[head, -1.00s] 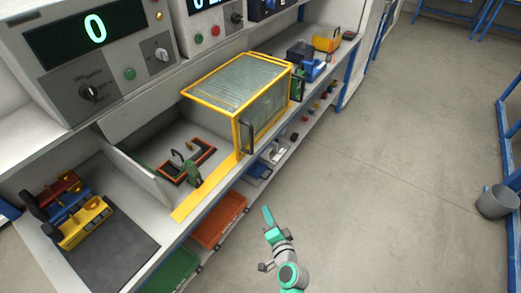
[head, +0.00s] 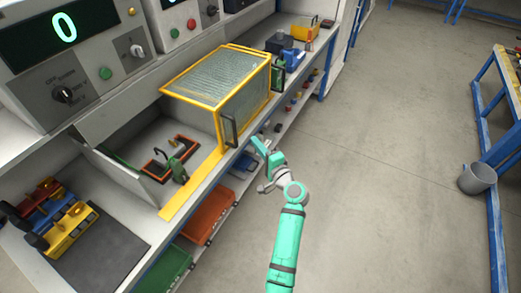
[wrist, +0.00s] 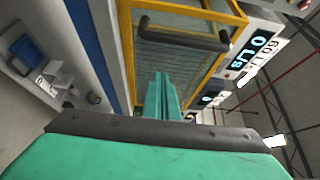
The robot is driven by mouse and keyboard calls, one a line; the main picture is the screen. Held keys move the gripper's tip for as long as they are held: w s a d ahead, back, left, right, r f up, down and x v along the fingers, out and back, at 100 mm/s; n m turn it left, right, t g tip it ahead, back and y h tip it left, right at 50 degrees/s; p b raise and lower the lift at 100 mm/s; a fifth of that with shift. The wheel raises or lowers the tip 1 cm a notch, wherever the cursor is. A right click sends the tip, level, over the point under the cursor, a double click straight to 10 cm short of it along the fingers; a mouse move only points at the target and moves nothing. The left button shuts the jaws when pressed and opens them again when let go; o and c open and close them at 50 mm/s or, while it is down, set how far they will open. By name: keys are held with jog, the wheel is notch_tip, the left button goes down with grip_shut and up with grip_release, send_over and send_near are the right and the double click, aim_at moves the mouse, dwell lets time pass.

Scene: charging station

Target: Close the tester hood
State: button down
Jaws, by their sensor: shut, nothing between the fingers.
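The tester hood (head: 222,78) is a yellow-framed box with clear panels on the bench. It stands to the right of an open bay (head: 150,160) that holds a red-edged fixture (head: 160,168) and a green clamp (head: 179,172). A yellow rail (head: 190,188) runs along the bay's front edge. The hood's dark handle (head: 229,131) is upright on its front. My gripper (head: 256,145) is shut and empty, in front of and slightly right of the handle, apparently apart from it. In the wrist view, my fingers (wrist: 163,90) point toward the hood, with the handle (wrist: 185,38) just beyond.
Panels with dials and a lit display (head: 62,28) stand behind the bay. Colourful parts (head: 60,215) lie at the bench's left. Red (head: 208,215) and green bins (head: 165,270) sit below.

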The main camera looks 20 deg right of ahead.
jog(key=w+a, duration=0.1)
jog(key=a, duration=0.2)
jog(key=w+a, duration=0.1)
jog(key=shift+w+a, duration=0.2)
jog(key=shift+w, duration=0.15)
dwell(0.4)
